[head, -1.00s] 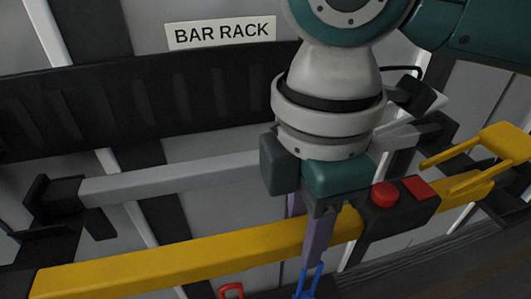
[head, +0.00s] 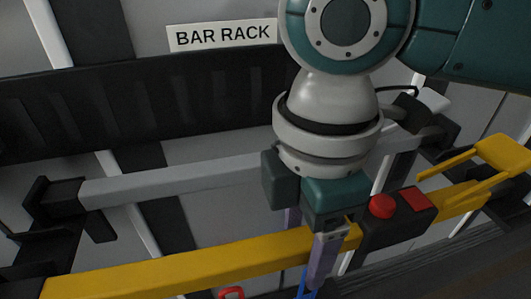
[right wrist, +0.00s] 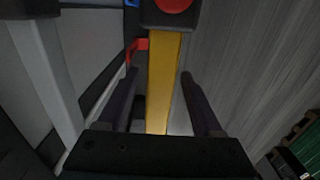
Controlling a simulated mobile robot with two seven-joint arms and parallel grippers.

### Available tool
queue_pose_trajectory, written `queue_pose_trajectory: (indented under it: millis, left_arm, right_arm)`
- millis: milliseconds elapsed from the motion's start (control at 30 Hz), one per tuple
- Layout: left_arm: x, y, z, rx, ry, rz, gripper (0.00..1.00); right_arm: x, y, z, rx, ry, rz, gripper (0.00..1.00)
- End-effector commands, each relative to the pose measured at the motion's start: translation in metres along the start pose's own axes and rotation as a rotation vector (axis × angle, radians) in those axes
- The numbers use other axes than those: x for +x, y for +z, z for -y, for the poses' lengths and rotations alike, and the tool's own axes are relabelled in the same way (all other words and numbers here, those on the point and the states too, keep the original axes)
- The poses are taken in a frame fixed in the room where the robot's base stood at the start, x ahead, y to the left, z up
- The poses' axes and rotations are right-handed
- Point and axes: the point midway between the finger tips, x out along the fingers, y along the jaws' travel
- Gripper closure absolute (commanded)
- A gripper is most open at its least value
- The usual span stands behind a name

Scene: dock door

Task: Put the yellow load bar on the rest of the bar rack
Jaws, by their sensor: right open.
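The yellow load bar (head: 190,266) runs across the lower head view, tilted up to the right in the picture. It carries a dark box with a red button (head: 382,206) and a yellow lever (head: 500,155) near its right end. My right gripper (head: 303,262) is open, with one finger in front of the bar and one behind it. In the right wrist view the bar (right wrist: 165,80) passes between the two fingers, with visible gaps. The bar's left end lies near a dark part of the bar rack (head: 55,198); its contact there is unclear. My left gripper is out of view.
A grey bar (head: 180,178) lies across the rack behind the yellow one. A BAR RACK sign (head: 223,34) is on the wall above a long black ribbed panel (head: 130,105). A red hook-like piece (head: 230,293) shows just below the yellow bar.

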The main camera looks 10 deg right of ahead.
Motion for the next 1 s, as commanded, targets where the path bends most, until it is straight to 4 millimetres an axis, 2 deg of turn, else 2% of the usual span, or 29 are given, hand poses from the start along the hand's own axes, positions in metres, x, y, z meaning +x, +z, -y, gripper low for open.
queue_pose_trajectory:
  millis: [167, 500, 633, 800, 1000]
  left_arm:
    - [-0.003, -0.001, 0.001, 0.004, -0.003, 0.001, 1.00]
    - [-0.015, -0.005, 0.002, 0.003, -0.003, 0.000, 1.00]
    - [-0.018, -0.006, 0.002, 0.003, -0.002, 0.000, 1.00]
    - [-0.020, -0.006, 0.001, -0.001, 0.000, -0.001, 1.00]
    - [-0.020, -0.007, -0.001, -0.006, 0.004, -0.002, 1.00]
  right_arm:
    - [-0.012, 0.000, -0.001, -0.001, 0.003, -0.001, 0.33]
    - [-0.086, -0.001, -0.001, -0.001, 0.005, -0.002, 0.33]
    - [-0.108, -0.001, -0.001, -0.001, 0.003, -0.001, 0.33]
    - [-0.122, -0.001, -0.001, 0.000, 0.001, -0.001, 0.33]
    - [-0.124, 0.000, 0.000, 0.000, 0.000, 0.000, 0.33]
